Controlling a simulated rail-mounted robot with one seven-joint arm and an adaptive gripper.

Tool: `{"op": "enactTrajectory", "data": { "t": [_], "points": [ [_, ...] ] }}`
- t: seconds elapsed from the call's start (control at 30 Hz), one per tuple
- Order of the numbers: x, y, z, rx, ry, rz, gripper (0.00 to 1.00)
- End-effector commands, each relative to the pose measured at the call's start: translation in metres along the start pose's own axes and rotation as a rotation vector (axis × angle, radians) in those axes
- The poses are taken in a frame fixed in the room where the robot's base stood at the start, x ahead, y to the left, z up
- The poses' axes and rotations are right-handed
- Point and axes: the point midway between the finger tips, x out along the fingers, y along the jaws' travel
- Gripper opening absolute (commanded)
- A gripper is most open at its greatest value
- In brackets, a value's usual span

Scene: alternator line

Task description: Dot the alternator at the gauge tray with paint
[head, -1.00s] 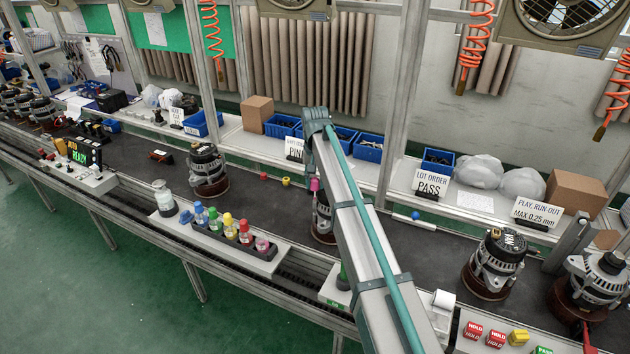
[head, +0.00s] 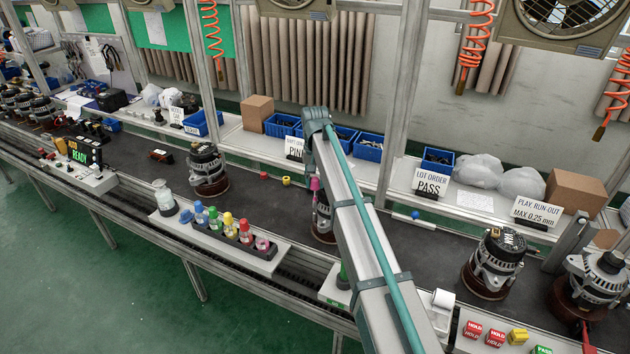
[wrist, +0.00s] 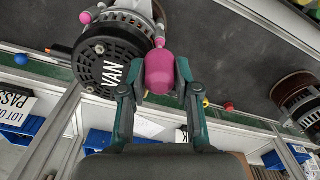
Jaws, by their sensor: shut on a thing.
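My gripper (wrist: 160,80) is shut on a pink rounded paint dauber (wrist: 159,71) in the wrist view. The dauber is at the edge of an alternator with a black round cover (wrist: 100,65) lettered "VAN". I cannot tell whether its tip touches. A small pink spot (wrist: 86,18) shows on or beside that alternator's far side. In the head view this alternator (head: 321,222) is largely hidden behind my arm, with the dauber's pink top (head: 315,184) above it; the gripper is hidden there. I cannot make out a gauge tray under it.
A paint rack (head: 210,237) with several coloured bottles stands at the near edge, left of the arm. More alternators stand at left (head: 208,170) and right (head: 494,262). A sign reads "PLAY RUN-OUT MAX 0.25 mm" (head: 537,211). Red and yellow HOLD blocks (head: 496,338) lie front right.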

Motion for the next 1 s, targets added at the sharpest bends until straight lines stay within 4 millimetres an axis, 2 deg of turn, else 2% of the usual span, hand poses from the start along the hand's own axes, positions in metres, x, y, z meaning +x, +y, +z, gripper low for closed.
{"op": "enactTrajectory", "data": {
  "t": [0.57,1.0],
  "points": [
    [-0.001,0.000,0.000,0.000,-0.001,0.000,0.06],
    [-0.030,0.000,0.000,0.000,-0.001,0.000,0.06]
  ]
}}
